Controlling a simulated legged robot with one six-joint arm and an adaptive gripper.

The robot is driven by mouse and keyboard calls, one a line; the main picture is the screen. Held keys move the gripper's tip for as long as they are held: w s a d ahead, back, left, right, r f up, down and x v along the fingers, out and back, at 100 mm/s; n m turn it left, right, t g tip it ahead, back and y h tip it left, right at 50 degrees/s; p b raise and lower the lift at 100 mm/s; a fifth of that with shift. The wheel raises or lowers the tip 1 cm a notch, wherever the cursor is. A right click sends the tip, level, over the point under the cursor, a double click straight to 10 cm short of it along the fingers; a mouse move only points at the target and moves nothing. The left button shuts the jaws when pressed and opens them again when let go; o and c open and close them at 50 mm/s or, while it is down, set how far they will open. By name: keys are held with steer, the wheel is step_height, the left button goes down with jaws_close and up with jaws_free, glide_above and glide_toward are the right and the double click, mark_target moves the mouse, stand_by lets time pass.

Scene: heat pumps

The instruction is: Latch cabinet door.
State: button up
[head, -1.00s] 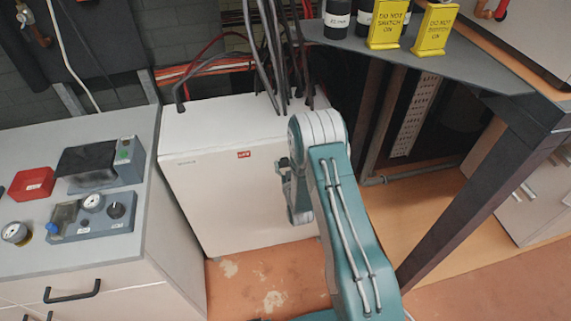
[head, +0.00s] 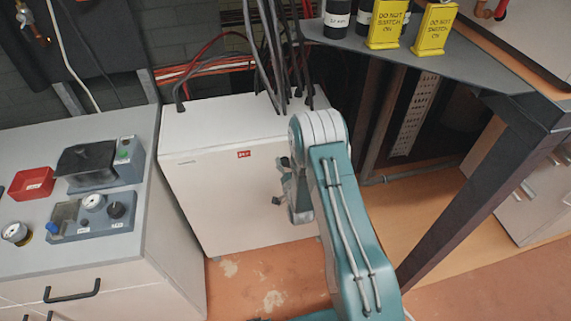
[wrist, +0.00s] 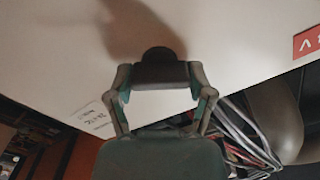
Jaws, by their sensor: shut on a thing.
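The white cabinet (head: 230,200) stands between the grey counter and the dark table, with a red label on its front. Its front door (wrist: 60,45) looks flush with the body and fills the upper part of the wrist view. My gripper (wrist: 162,78) is at the right side of the door front, its two fingers closed on a dark latch handle (wrist: 160,68) with a rounded end. In the head view my gripper (head: 284,183) is partly hidden behind my arm, and a small dark piece shows beside it. The latch's inner engagement is hidden.
A grey counter (head: 115,215) with gauges and a red box (head: 32,183) stands at the left. Dark cables (head: 270,50) enter the cabinet top. A dark table (head: 450,70) with yellow signs stands at the right. Some orange floor is clear in front.

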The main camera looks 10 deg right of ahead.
steer(key=m, duration=0.6)
steer(key=shift+w+d, duration=0.1)
steer(key=m, duration=0.4)
steer(key=shift+d+f+m, duration=0.1)
steer(key=shift+f+m, duration=0.05)
steer(key=shift+m, duration=0.45)
steer(key=shift+f, duration=0.15)
steer(key=o, duration=1.1)
steer(key=shift+d, duration=0.1)
steer(key=shift+s, duration=0.25)
steer(key=s, duration=1.1)
steer(key=shift+s, duration=0.3)
